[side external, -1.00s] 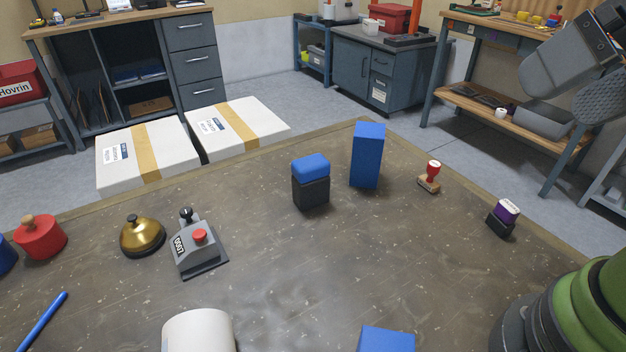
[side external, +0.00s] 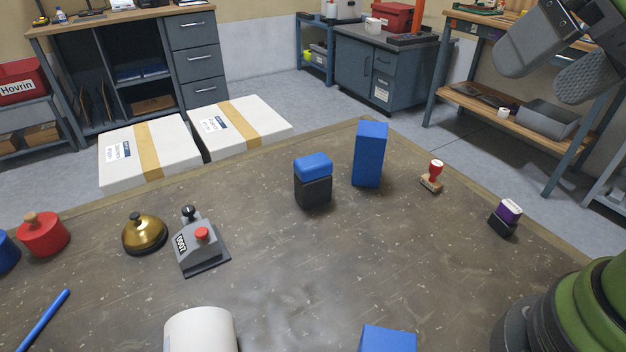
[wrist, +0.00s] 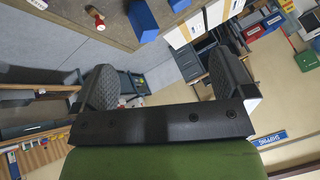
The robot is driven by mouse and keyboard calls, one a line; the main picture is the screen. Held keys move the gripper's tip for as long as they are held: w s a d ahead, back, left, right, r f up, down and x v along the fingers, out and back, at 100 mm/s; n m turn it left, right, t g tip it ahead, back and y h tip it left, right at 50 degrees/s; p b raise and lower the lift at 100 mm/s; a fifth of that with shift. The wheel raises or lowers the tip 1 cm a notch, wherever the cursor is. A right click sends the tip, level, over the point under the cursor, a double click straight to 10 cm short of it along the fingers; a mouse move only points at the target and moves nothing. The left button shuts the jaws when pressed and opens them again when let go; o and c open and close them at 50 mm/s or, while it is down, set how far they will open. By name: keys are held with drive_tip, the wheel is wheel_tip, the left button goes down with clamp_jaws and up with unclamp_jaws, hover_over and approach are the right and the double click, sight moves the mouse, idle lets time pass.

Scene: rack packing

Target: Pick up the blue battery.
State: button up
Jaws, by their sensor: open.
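A tall blue block (side external: 369,155) stands upright near the far edge of the table. A black block with a blue top (side external: 313,182) stands left of it. Another blue block (side external: 388,341) is cut off by the bottom edge. My gripper (side external: 556,62) is open and empty, high at the upper right, well apart from these things. In the wrist view, my gripper (wrist: 163,85) has nothing between its fingers. The tall blue block (wrist: 143,20) shows there at the top, beyond the fingers.
A red-handled stamp (side external: 433,175) and a purple-and-black stamp (side external: 505,216) stand right of the blocks. A brass bell (side external: 144,234), a grey counter device (side external: 199,245), a red weight (side external: 43,235) and a white cylinder (side external: 200,331) occupy the left. The table's middle is clear.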

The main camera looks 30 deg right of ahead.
drive_tip(key=w+a+f+g, duration=0.1)
drive_tip(key=w, duration=0.9)
drive_tip(key=n+g+h, duration=0.1)
drive_tip(key=n+h, duration=0.1)
approach(313, 160)
drive_tip(key=shift+n, duration=0.4)
drive_tip(key=x, duration=0.4)
drive_tip(key=shift+s+f, duration=0.1)
drive_tip(key=shift+s, duration=0.05)
drive_tip(key=shift+x, duration=3.1)
drive_tip(key=shift+c, duration=0.2)
drive_tip(key=c, duration=1.2)
